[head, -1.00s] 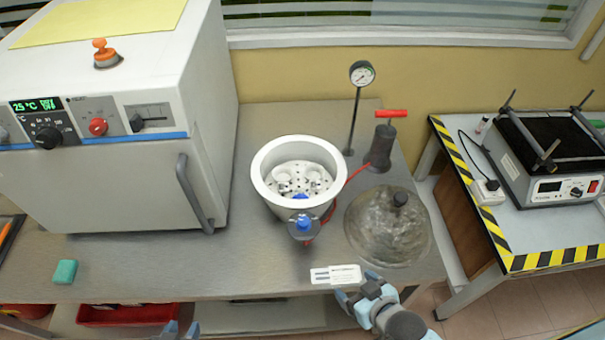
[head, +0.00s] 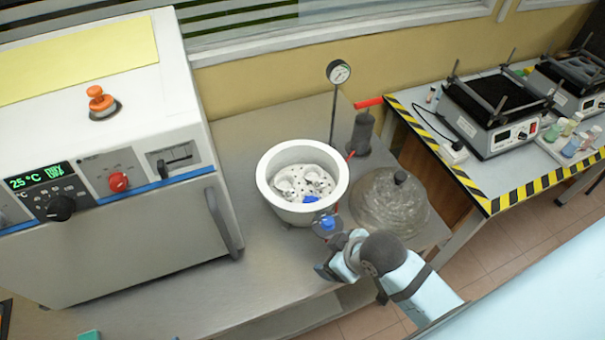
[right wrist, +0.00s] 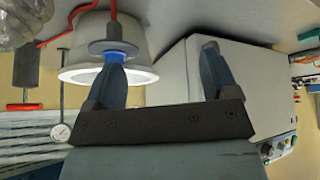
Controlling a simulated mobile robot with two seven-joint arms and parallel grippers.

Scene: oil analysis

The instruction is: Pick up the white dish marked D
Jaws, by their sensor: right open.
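Small white dishes (head: 290,184) sit on a perforated plate inside the white bowl (head: 267,192) on the metal bench. Their markings are too small to read, so I cannot tell which is D. A blue item (head: 311,199) lies in the bowl near its front. My right gripper (head: 328,262) is open and empty, outside the bowl at its front right, near the bench's front edge. In the right wrist view the open fingers (right wrist: 163,52) show with the bowl (right wrist: 140,74) behind the left one. My left gripper is not in view.
A blue-knobbed valve (head: 327,225) projects from the bowl's front, close to my right gripper. A clear domed lid (head: 385,203) lies right of the bowl. A gauge (head: 338,72) and hand pump (head: 361,132) stand behind. A large oven (head: 120,190) stands left.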

